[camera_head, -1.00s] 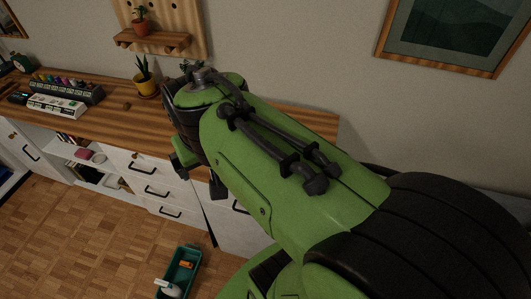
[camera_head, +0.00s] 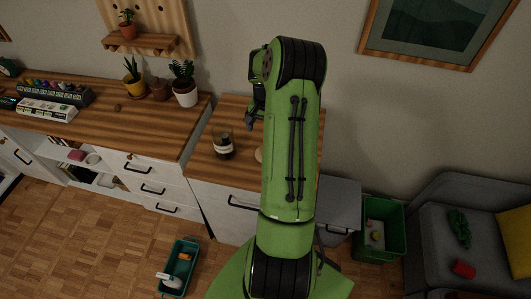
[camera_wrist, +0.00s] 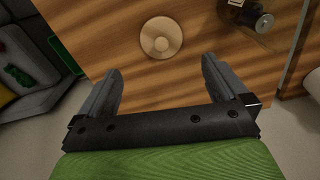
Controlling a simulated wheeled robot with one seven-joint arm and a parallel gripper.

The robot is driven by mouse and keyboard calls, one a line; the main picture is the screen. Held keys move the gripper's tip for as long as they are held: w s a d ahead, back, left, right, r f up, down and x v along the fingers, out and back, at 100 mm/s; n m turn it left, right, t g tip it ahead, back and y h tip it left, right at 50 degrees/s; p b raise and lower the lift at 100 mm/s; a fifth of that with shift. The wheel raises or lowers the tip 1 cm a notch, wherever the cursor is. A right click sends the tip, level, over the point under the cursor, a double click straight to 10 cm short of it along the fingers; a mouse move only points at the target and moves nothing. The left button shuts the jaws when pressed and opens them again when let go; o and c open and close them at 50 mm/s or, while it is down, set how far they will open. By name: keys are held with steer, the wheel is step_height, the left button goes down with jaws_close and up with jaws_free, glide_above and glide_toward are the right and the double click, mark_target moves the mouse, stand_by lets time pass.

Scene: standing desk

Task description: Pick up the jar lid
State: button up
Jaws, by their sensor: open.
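The jar lid (camera_wrist: 161,37) is a round, light wooden disc with a raised centre, lying on the striped wooden desk top. In the head view only a sliver of the lid (camera_head: 258,155) shows beside my arm. My gripper (camera_wrist: 163,70) is open and empty, its two fingers spread, with the lid just beyond the fingertips in the wrist view. In the head view my gripper (camera_head: 251,119) is partly hidden by my arm above the desk. A dark glass jar (camera_head: 222,146) with a pale label stands left of the lid.
The desk (camera_head: 205,167) has bare wood around the lid. A longer sideboard (camera_head: 150,125) at left holds potted plants and a white device. A green crate (camera_head: 379,228) and grey sofa (camera_head: 425,215) stand at right. A green tray (camera_head: 180,265) lies on the floor.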

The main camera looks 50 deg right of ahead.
step_height(320, 180, down, 12)
steer(key=shift+w+d+f, duration=0.1)
steer(key=shift+d, duration=0.05)
steer(key=c, duration=0.9)
